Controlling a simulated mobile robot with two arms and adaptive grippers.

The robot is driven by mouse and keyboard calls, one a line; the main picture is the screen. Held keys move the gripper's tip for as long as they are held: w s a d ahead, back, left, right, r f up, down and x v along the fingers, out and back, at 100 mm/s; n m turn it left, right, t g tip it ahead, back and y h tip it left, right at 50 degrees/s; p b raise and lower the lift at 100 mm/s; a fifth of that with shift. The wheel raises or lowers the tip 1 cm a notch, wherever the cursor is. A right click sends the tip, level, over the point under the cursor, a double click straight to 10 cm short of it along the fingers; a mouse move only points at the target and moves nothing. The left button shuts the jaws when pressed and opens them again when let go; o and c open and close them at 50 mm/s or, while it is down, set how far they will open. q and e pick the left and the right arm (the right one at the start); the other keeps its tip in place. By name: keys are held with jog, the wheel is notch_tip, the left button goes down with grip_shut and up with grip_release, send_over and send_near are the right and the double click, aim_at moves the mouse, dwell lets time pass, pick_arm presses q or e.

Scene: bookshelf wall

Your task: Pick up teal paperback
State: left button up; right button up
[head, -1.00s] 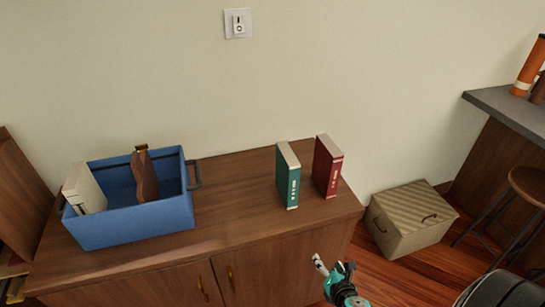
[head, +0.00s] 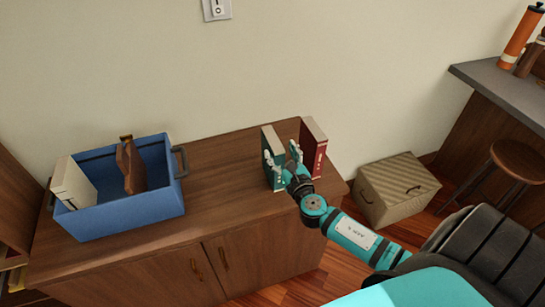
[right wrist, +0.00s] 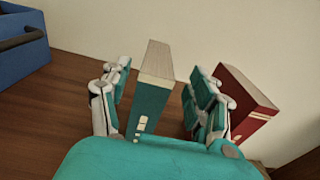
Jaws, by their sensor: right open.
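The teal paperback (head: 270,145) stands upright on the wooden cabinet in the head view. In the right wrist view the teal paperback (right wrist: 152,95) rises between the fingers of my right gripper (right wrist: 155,100). My right gripper (head: 283,163) is open, with one finger on each side of the book. Part of the book's spine is hidden behind the gripper in the head view. My left gripper is not in view.
A red book (head: 314,148) stands just right of the teal one, close to the right finger; it also shows in the right wrist view (right wrist: 245,100). A blue crate (head: 125,215) holding a cream book (head: 72,185) and a brown object (head: 131,165) stands at left. The cabinet top (head: 215,165) between is clear.

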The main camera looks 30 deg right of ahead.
aim_at(273, 138)
jog(key=shift+x, duration=0.95)
jog(key=x, duration=0.2)
jog(key=p+x, duration=0.1)
jog(key=x, duration=0.1)
jog(key=shift+w+a+r, duration=0.1)
jog(key=shift+w+a, duration=0.05)
jog(key=shift+w, duration=0.2)
jog(key=shift+s, duration=0.1)
jog(key=shift+c, duration=1.1)
grip_shut()
jog(key=shift+r, duration=0.15)
